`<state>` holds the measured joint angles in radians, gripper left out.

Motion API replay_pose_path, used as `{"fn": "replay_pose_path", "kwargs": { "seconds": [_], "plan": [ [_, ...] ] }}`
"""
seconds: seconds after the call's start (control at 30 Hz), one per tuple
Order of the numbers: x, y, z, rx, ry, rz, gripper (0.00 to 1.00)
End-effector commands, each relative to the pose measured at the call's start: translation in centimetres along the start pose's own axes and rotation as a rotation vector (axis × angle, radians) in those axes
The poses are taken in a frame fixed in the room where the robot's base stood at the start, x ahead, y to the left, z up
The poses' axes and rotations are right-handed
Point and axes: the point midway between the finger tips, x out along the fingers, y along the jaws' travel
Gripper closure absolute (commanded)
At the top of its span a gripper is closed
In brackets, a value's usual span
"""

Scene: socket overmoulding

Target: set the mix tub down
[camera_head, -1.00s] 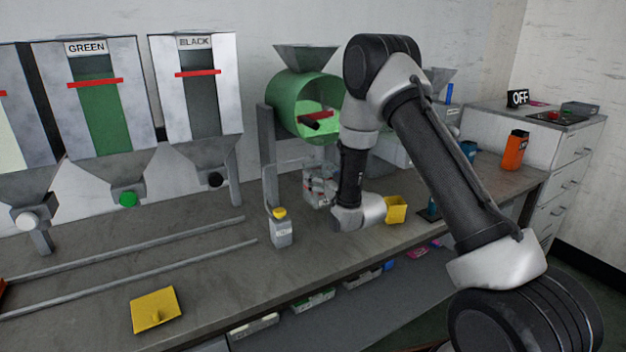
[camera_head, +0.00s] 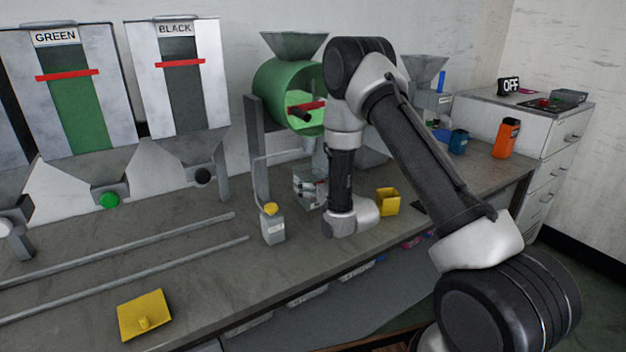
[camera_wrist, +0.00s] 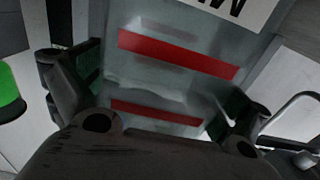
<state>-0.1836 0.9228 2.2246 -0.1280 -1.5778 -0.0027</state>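The mix tub is a clear, see-through box with red bands and a white label partly reading "M". It fills the middle of the wrist view (camera_wrist: 165,90). In the head view the tub (camera_head: 307,187) is small and partly hidden by my arm, below the green drum machine. My gripper (camera_wrist: 160,95) has one finger against each side of the tub and is shut on it. In the head view my gripper is mostly hidden behind my wrist. The tub's base is hard to see, so I cannot tell whether it touches the bench.
The bench (camera_head: 215,285) carries a small yellow-capped bottle (camera_head: 272,224), a yellow box (camera_head: 388,202), a yellow plate (camera_head: 143,315) and two rails (camera_head: 130,245). The green drum machine (camera_head: 290,95) stands behind the tub. GREEN and BLACK hoppers (camera_head: 180,90) stand left. An orange container (camera_head: 506,138) is right.

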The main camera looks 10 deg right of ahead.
Motion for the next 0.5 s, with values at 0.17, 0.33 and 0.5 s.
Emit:
{"fn": "replay_pose_path", "kwargs": {
  "seconds": [0.17, 0.33, 0.5],
  "plan": [
    [0.0, 0.0, 0.0, 0.000, 0.000, 0.000, 0.00],
    [-0.6, 0.0, -0.2, 0.000, -0.002, 0.001, 0.00],
    [-3.9, 0.0, -0.1, 0.001, -0.005, 0.001, 0.00]
  ]
}}
